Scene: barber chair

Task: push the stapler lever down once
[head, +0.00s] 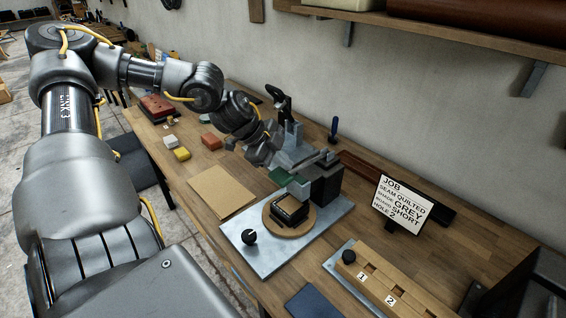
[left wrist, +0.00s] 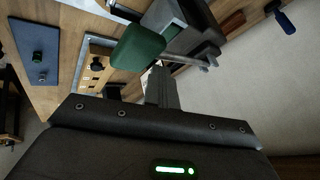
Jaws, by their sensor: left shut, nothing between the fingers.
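The stapler (head: 326,187) is a dark block with a light grey arm, standing on a grey metal plate (head: 265,255). Its lever ends in a green pad (head: 281,178), at the stapler's left in the head view. The pad shows large in the left wrist view (left wrist: 138,46), with a grey rod beside it. My right gripper is out of view.
A black padded piece (head: 290,208) sits on a round wooden disc under the stapler's arm. A black knob (head: 249,237) stands on the plate. A job sign (head: 403,203) and a numbered wooden block (head: 385,283) are to the right. A wall shelf (head: 450,35) overhangs the bench.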

